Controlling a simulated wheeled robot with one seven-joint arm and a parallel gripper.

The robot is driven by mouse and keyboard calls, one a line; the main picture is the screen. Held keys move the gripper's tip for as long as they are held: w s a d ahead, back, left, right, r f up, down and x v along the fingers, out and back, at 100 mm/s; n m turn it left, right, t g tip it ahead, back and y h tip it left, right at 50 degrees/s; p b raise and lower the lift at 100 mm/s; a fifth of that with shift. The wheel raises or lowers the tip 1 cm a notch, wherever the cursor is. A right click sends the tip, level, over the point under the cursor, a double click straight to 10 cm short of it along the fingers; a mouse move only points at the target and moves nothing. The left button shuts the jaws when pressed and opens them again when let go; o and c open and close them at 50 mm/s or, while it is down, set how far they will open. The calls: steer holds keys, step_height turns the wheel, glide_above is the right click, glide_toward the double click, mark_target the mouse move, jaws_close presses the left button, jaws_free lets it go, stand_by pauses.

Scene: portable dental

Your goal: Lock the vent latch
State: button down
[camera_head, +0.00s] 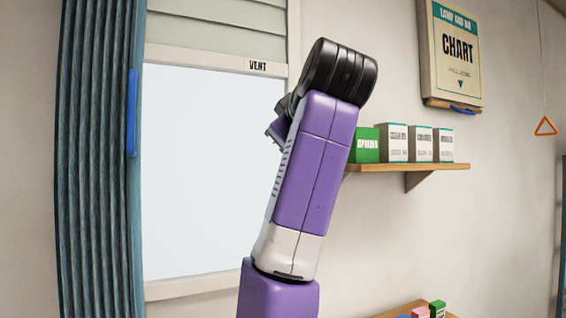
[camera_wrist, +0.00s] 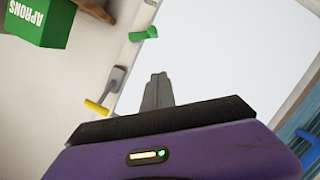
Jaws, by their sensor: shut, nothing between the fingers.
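The VENT label (camera_head: 258,66) sits on the white frame above the bright window pane (camera_head: 195,150) in the head view, with slats above it. No latch shows clearly there; my arm covers the right side of the frame. In the wrist view, a yellow-ended grey lever (camera_wrist: 97,107) and a green handle (camera_wrist: 143,33) lie along the window's frame. I cannot tell which is the vent latch. My gripper (camera_wrist: 157,78) is shut and empty, pointing towards the pane. In the picture it is right of the yellow lever and below the green handle, apparently apart from both.
A wall shelf (camera_head: 410,168) right of my arm holds a green APRONS box (camera_head: 364,145) and several white boxes. A teal curtain (camera_head: 95,160) with a blue handle (camera_head: 132,112) hangs left of the window. A chart (camera_head: 452,55) hangs at upper right.

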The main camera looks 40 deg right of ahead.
steer(key=w+d+f+p, duration=0.4)
steer(key=w+d+f, duration=0.1)
steer(key=w, duration=0.3)
steer(key=shift+d+f, duration=0.15)
steer(key=shift+d, duration=0.7)
steer(key=shift+f+n, duration=0.4)
steer(key=shift+n, duration=0.1)
steer(key=s+d+f+n+t+h+b, duration=0.1)
steer(key=f+n, duration=0.4)
steer(key=n, duration=0.5)
steer(key=shift+d+t+h+b, duration=0.5)
steer(key=shift+d+h+b, duration=0.4)
steer(key=shift+d, duration=0.35)
